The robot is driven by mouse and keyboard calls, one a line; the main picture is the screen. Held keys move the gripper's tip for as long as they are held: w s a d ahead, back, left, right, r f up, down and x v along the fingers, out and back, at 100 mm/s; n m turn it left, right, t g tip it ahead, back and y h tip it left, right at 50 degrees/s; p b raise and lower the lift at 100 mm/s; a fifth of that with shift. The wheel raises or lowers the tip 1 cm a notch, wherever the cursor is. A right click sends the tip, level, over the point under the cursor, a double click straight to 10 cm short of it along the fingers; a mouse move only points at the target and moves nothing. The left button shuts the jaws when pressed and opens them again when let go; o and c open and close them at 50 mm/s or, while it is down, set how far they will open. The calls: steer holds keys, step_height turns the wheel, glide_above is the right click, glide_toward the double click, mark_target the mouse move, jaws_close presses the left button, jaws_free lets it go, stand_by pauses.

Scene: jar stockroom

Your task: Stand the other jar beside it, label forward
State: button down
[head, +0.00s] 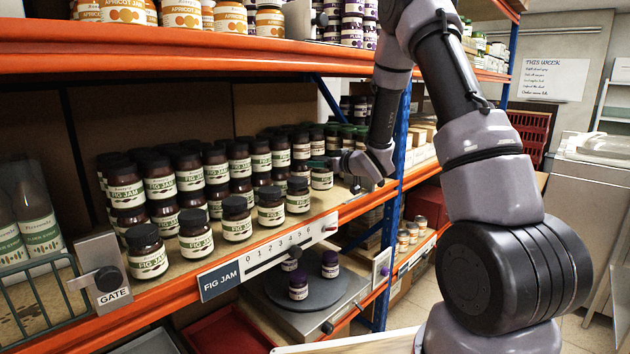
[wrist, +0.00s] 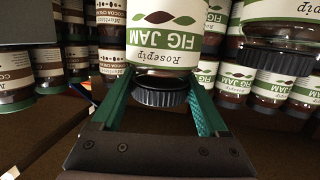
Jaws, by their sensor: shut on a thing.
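My gripper (head: 325,163) is shut on a dark-lidded fig jam jar (head: 321,179) at the right end of the front row in the head view. In the wrist view, my gripper's green fingers (wrist: 162,88) straddle the held jar's black lid, and the jar's white and green FIG JAM label (wrist: 165,35) faces the camera. The held jar looks upright; I cannot tell if its base touches the shelf. The nearest front-row fig jam jar (head: 298,196) stands just left of it, label toward the head camera.
More fig jam jars (head: 160,180) fill the shelf left and behind. The orange shelf edge (head: 365,203) carries a numbered scale strip (head: 290,243) and a gate block (head: 104,275). A blue upright (head: 402,140) stands right of my gripper. Purple-lidded jars (head: 299,286) sit on a turntable below.

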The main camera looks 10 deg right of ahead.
mark_target(322, 175)
steer(key=shift+f, duration=2.05)
steer(key=shift+f, duration=0.15)
jaws_free()
